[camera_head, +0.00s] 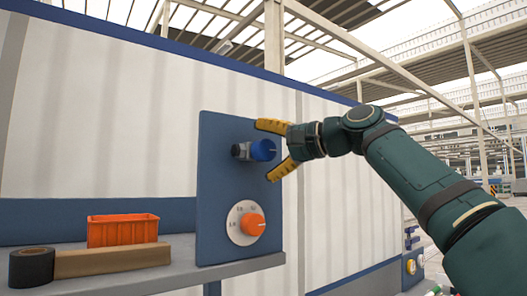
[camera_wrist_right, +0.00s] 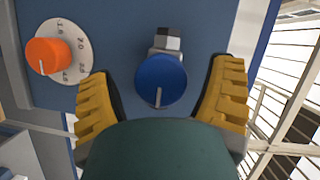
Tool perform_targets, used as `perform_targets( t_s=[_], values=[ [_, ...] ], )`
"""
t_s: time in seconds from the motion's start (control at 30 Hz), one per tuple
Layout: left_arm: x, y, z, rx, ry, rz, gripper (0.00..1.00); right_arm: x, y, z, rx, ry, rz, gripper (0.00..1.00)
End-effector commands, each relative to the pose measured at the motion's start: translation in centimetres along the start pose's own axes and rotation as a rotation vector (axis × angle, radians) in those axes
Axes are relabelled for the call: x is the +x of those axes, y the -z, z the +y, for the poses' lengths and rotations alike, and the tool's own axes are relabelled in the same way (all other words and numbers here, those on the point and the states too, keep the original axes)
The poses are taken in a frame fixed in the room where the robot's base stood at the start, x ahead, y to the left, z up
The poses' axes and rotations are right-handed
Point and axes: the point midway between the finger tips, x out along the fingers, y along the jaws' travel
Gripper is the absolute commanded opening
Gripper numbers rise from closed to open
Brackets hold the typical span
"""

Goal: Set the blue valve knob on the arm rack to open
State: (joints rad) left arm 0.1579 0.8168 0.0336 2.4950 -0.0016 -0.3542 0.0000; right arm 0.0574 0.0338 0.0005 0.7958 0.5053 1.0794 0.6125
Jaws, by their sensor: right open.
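The blue valve knob (camera_head: 263,150) sticks out from the upper part of a blue upright panel (camera_head: 222,190). In the right wrist view the blue knob (camera_wrist_right: 160,80) faces me, with a pale pointer line toward the bottom of the picture. In the right wrist view the open gripper (camera_wrist_right: 168,95) has one finger on each side of the knob, with gaps visible. My left gripper is not in view.
An orange dial (camera_head: 252,224) on a numbered white plate sits below the knob; it also shows in the wrist view (camera_wrist_right: 45,57). On the grey shelf (camera_head: 200,275) are an orange bin (camera_head: 123,230), a wooden block (camera_head: 112,260) and a dark roll (camera_head: 32,267).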

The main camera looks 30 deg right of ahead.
Motion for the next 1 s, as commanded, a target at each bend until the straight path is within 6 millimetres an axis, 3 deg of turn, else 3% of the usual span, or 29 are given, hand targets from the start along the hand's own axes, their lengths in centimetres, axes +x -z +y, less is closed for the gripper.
perform_targets(
  t_s=[0.5,0.7,1.0],
  values=[
    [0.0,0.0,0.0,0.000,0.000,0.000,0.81,-9.5,0.0,0.0,-0.001,0.002,0.003,0.81],
    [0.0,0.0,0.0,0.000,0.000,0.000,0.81,-10.9,0.0,0.0,0.000,0.000,0.001,0.81],
    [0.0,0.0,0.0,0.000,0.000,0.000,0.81,-11.1,0.0,0.0,0.000,0.001,0.000,0.81]
  ],
)
